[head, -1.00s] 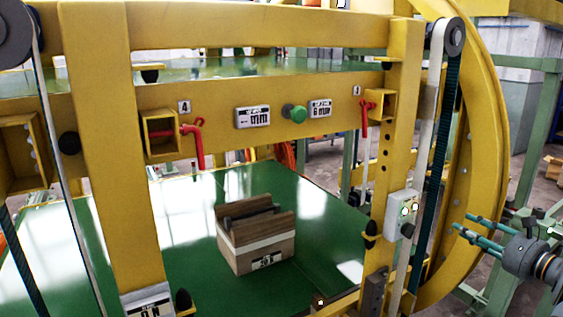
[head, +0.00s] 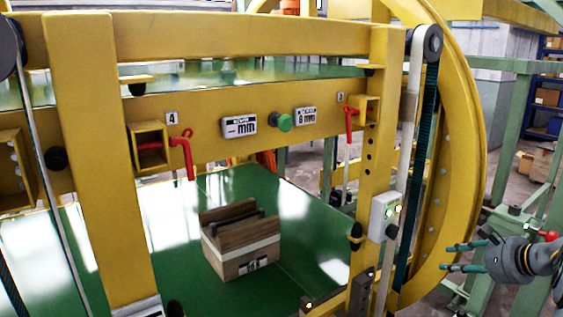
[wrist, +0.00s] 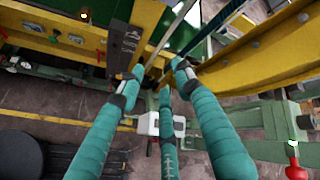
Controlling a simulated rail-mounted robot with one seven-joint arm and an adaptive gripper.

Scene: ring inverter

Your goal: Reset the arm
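My gripper (head: 452,257) is at the right of the head view, outside the yellow ring frame. Its teal fingers point left and are spread apart. In the wrist view the fingers of my gripper (wrist: 156,88) reach forward, spread, with nothing visible held between them. The head view shows only part of the arm, cut off at the right edge. The ring inverter's yellow frame (head: 250,38) fills the left and middle of the head view, with its curved ring (head: 470,150) near the fingers.
A wooden block (head: 232,262) with a white band sits on the green bed (head: 195,295). Red handles (head: 187,157) (head: 349,122) and a green button (head: 285,122) are on the crossbeam. A white control box (head: 383,213) is on the right post. Green framework (head: 510,150) stands behind the arm.

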